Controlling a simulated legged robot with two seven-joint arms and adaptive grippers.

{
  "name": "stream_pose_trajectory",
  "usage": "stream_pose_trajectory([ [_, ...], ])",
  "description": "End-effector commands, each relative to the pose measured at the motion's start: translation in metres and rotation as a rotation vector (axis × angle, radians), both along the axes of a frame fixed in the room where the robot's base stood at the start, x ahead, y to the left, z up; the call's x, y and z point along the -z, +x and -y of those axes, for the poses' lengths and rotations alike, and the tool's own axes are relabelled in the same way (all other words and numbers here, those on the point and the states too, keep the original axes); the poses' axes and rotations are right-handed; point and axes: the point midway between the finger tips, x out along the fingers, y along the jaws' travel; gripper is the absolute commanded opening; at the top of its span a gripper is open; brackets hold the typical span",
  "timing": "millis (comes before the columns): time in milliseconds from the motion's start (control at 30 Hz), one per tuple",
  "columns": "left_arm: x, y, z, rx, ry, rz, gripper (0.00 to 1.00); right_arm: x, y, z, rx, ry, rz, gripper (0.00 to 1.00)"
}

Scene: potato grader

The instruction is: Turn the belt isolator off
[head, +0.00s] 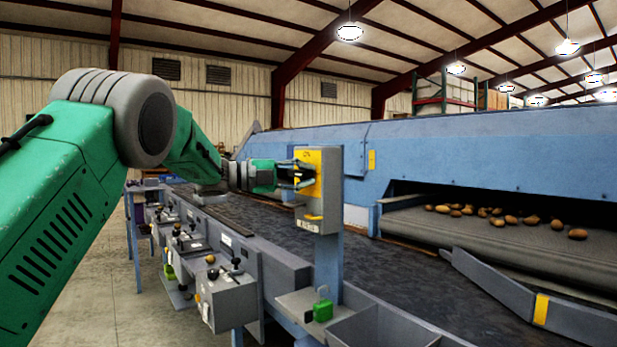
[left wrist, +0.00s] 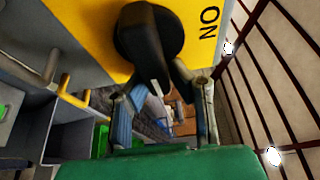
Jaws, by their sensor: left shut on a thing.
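The belt isolator (head: 331,190) is a grey box with a yellow front plate on a blue post beside the conveyor. In the left wrist view its yellow plate (left wrist: 93,30) carries the word ON at the right, beside a black rotary knob (left wrist: 150,42). A white mark shows on the knob's lower end. My left gripper (head: 300,175) is at the front of the box, shut on the knob, with a finger on either side of it. In the head view the gripper mostly hides the knob. My right gripper is in neither view.
A small yellow handle (head: 313,217) sticks out low on the box. A green padlock-like block (head: 322,310) sits on the shelf below. A dark belt (head: 380,270) runs behind the post. Several potatoes (head: 533,220) lie on a roller bed at the right.

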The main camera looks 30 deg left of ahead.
Motion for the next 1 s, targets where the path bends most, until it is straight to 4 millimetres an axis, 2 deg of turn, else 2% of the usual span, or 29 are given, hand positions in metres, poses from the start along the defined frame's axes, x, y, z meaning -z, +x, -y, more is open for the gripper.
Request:
stream_pose_trajectory([
  [33, 0.0035, 0.0007, -0.0052, -0.013, 0.008, -0.003, 0.0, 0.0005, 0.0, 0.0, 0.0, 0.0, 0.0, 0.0],
  [467, 0.0028, 0.0006, -0.0059, -0.014, 0.015, 0.002, 0.0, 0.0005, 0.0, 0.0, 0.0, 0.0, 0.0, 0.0],
  [500, 0.0028, 0.0005, -0.006, -0.014, 0.015, 0.002, 0.23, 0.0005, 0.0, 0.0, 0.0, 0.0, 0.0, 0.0],
  [533, 0.0027, 0.0005, -0.006, -0.014, 0.015, 0.002, 0.34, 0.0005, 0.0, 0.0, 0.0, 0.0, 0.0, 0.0],
  [567, 0.0026, 0.0004, -0.0059, -0.013, 0.015, 0.002, 0.36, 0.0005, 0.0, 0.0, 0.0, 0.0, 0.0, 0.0],
  [1000, 0.0003, -0.0025, -0.003, -0.008, 0.015, 0.004, 0.36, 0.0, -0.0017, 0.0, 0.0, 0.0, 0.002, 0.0],
])
